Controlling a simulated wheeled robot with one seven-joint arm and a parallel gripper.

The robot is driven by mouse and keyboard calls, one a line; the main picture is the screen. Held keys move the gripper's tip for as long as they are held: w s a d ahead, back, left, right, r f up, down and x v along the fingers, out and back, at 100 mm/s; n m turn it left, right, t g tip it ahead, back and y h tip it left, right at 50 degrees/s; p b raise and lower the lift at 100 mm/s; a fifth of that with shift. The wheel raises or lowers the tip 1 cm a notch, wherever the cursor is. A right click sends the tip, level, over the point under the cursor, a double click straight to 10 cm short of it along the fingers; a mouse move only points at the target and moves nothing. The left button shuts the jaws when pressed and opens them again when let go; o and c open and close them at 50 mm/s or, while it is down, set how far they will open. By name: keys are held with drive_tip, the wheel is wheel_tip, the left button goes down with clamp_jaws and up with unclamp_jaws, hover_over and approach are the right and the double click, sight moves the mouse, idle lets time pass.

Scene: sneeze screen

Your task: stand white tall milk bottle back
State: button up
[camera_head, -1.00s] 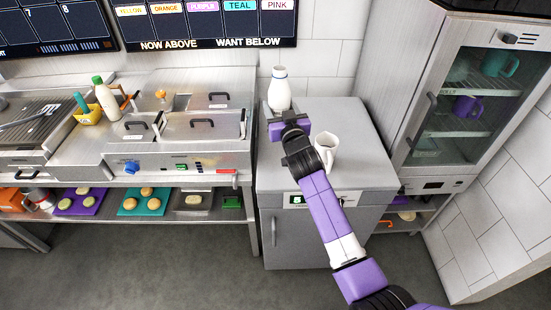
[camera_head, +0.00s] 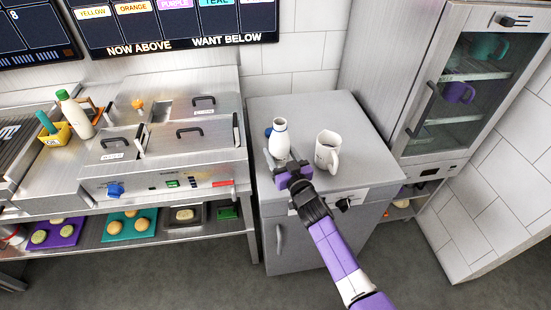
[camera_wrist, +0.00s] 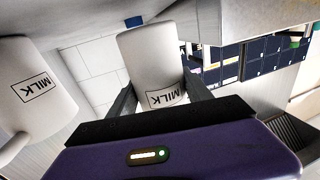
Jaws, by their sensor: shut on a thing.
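A white milk jug (camera_head: 327,152) with a handle stands close to the bottle's right. A small blue object (camera_head: 268,132) shows behind the bottle. Left is a steel counter (camera_head: 88,160) with a green-capped bottle (camera_head: 75,114). A glass-door cabinet (camera_head: 450,95) rises at right.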

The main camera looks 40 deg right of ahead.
sight(279, 159)
wheel_tip(279, 159, down, 3)
drive_tip(key=shift+f+b, duration=0.1)
drive_tip(key=shift+b, duration=0.5)
drive_tip(key=shift+r, duration=0.25)
drive_tip(key=shift+f, duration=0.15)
drive_tip(key=o, duration=1.6)
drive_tip(key=shift+c, duration=0.2)
